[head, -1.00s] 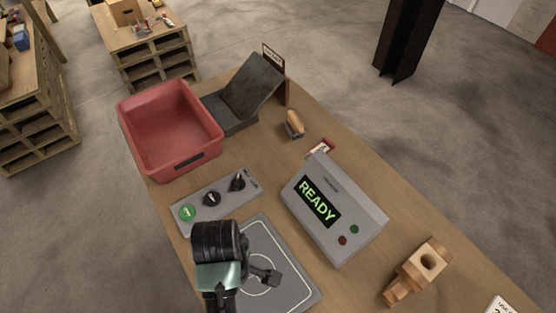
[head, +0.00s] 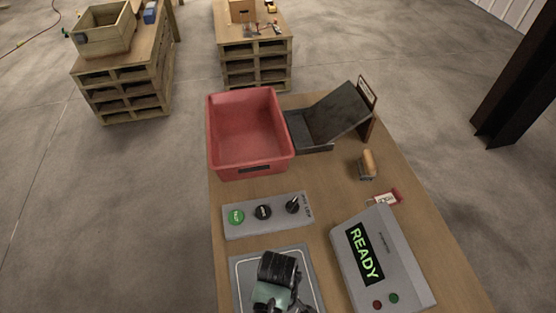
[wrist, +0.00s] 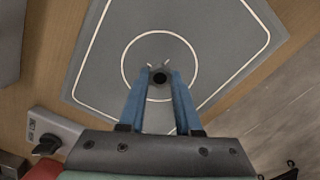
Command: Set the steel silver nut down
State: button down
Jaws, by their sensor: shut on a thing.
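The silver nut (wrist: 160,78) is small and looks dark in the wrist view, between the blue fingertips. My gripper (wrist: 159,72) is shut on it, over the circle drawn on a grey mat (wrist: 105,70). I cannot tell whether the nut touches the mat or hangs just above it. In the head view the mat (head: 241,283) lies at the near edge of the table. My wrist covers its middle there, and the fingers and nut are hidden.
A panel (head: 241,228) with a green button and knobs lies just beyond the mat. A display box (head: 402,265) reading READY stands to the right. Farther back are a red bin (head: 251,172), a dark chute (head: 338,112) and a wooden-handled tool (head: 368,163).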

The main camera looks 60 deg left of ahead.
jog(key=shift+f, duration=0.2)
jog(key=c, duration=0.6)
grip_release()
notch_tip(320, 180, up, 12)
jog(key=shift+r, duration=0.1)
